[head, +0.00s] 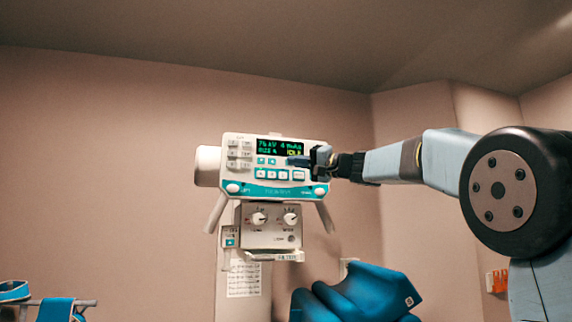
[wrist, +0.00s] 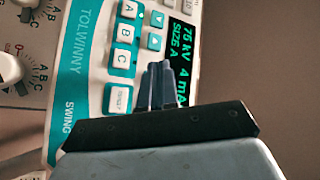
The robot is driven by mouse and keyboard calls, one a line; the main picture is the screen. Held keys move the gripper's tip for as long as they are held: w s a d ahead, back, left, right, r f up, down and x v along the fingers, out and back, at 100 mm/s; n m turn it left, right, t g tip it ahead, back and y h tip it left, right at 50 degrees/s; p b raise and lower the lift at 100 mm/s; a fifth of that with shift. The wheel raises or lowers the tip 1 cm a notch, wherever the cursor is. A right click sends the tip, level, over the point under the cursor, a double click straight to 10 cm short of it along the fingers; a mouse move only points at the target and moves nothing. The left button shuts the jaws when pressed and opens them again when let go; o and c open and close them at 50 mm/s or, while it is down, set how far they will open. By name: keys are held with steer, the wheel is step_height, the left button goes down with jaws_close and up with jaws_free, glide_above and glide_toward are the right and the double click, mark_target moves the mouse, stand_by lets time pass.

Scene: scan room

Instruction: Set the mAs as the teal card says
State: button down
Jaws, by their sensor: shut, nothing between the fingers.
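The white and teal control panel (head: 275,190) hangs on a column at the wall. Its dark display (wrist: 180,50) shows green text, reading about 75 kV, 4 mAs and SIZE A in the wrist view. My gripper (head: 291,161) is shut and empty, its tips at the panel just below the display. In the wrist view my gripper (wrist: 158,72) covers part of the button area beside two teal arrow buttons (wrist: 154,42). I cannot tell whether the tips touch a button. A small card with a teal mark (head: 230,237) hangs below left; its writing is too small to read.
A lower white box with two knobs (head: 272,226) sits under the panel. Lettered buttons (wrist: 124,33) lie close to my fingers. A printed sheet (head: 244,279) is on the column. A blue draped item (head: 355,297) is below right. The wall left of the panel is clear.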

steer(key=shift+w, duration=0.15)
steer(key=shift+w+a, duration=0.15)
steer(key=shift+w, duration=0.2)
steer(key=shift+w+a, duration=0.1)
steer(key=shift+w, duration=0.25)
stand_by(0.8)
steer(key=shift+s, duration=0.1)
steer(key=shift+s+d, duration=0.25)
steer(key=shift+s, duration=0.45)
steer(key=shift+s+d, duration=0.25)
steer(key=shift+s, duration=0.55)
steer(key=shift+s+d, duration=0.2)
steer(key=shift+s, duration=0.6)
steer(key=shift+s+d, duration=0.25)
steer(key=shift+s, duration=0.55)
